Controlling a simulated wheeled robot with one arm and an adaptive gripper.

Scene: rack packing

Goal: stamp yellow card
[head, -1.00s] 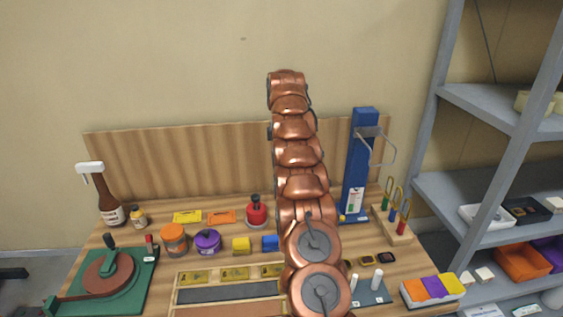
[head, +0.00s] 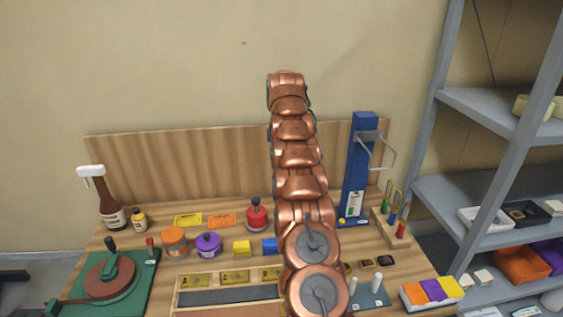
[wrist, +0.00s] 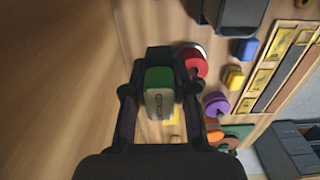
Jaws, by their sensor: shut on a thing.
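A flat yellow card (head: 187,219) lies near the back left of the bench in the head view, left of an orange card (head: 222,219). In the wrist view a yellow patch (wrist: 174,117), apparently the card, is partly hidden behind the held thing. My gripper (wrist: 159,88) is shut on a green-topped block (wrist: 160,76) with a pale, marked lower face, perhaps a stamp. A red round thing with a black knob (head: 256,216) stands right of the cards; it also shows in the wrist view (wrist: 195,66). My arm hides the gripper in the head view.
Orange (head: 174,242) and purple (head: 208,245) round containers, a yellow block (head: 241,248) and a blue block (head: 270,245) stand in front of the cards. A tall blue stand (head: 357,180) is right of my arm.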

